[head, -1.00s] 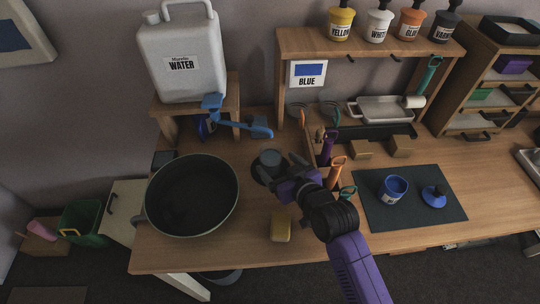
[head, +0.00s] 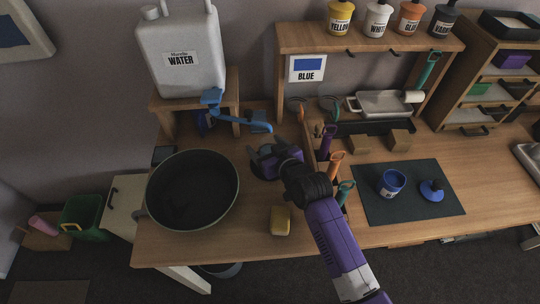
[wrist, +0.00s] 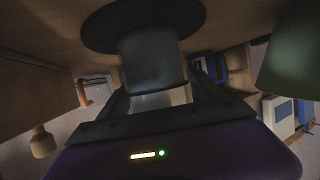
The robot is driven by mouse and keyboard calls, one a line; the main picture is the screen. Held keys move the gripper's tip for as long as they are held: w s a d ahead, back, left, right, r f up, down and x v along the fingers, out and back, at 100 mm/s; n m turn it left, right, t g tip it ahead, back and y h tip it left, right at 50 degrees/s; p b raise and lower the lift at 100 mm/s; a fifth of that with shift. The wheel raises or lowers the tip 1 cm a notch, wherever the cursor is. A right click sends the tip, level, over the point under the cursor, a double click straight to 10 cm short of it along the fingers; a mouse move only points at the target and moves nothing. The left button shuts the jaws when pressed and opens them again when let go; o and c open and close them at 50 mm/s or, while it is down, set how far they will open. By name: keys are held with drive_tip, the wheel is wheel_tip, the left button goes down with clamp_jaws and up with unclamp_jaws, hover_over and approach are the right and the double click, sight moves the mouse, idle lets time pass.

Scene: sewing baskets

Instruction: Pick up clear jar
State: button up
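The clear jar (wrist: 152,62) looks greyish and stands on a round dark disc (wrist: 145,22) in the wrist view, which shows the scene upside down. In the head view the jar (head: 266,152) is partly hidden by my gripper (head: 265,160), left of the tool holder. In the wrist view my gripper (wrist: 163,97) is open, with one finger on each side of the jar's near end. I cannot tell whether either finger touches it.
A large dark pot (head: 192,190) stands just left of the jar. A yellow sponge-like block (head: 280,220) lies nearer the front edge. Upright tools (head: 335,165) stand close to the right. A blue tap (head: 240,122) and white water jug (head: 182,55) are behind.

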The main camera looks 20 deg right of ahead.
drive_tip(key=c, duration=1.4)
drive_tip(key=shift+r, duration=0.2)
